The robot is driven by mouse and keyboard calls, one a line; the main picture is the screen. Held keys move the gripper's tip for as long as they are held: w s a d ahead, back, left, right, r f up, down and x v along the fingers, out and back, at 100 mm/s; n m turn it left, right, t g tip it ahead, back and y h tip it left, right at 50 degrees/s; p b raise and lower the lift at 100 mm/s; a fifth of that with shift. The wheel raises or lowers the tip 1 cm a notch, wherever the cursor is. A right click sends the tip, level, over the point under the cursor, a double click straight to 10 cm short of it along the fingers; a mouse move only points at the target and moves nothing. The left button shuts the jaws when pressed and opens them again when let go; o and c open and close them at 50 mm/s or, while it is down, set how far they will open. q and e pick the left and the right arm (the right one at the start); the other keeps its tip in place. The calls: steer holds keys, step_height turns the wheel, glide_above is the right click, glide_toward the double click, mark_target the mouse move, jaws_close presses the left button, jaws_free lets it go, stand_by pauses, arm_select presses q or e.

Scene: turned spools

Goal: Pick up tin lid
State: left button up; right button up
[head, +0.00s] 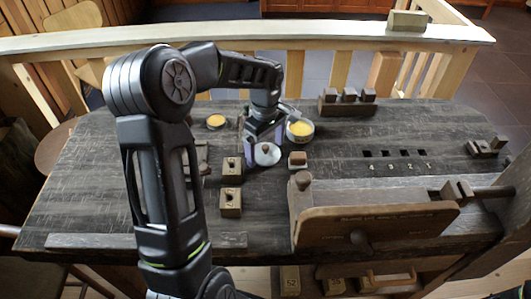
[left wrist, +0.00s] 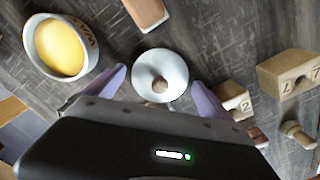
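The tin lid (head: 267,154) is a pale round disc with a brown wooden knob, lying on the dark workbench. In the left wrist view the lid (left wrist: 172,72) sits between the fingertips. My left gripper (head: 265,147) is over the lid, its purple fingers open on either side of it. In the left wrist view, my left gripper's fingers (left wrist: 161,88) look apart from the lid's rim, and I cannot tell their height above the bench. My right gripper is in neither view.
A tin of yellow stuff (head: 300,131) stands just right of the lid. Numbered wooden blocks (head: 230,202) and a small block (head: 297,160) lie near. A wooden vise (head: 375,222) fills the front right.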

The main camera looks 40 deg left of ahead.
mark_target(266, 146)
arm_select(q)
steer(key=c, duration=1.2)
steer(key=shift+o, duration=0.2)
step_height(266, 146, up, 10)
steer(key=shift+b, duration=0.45)
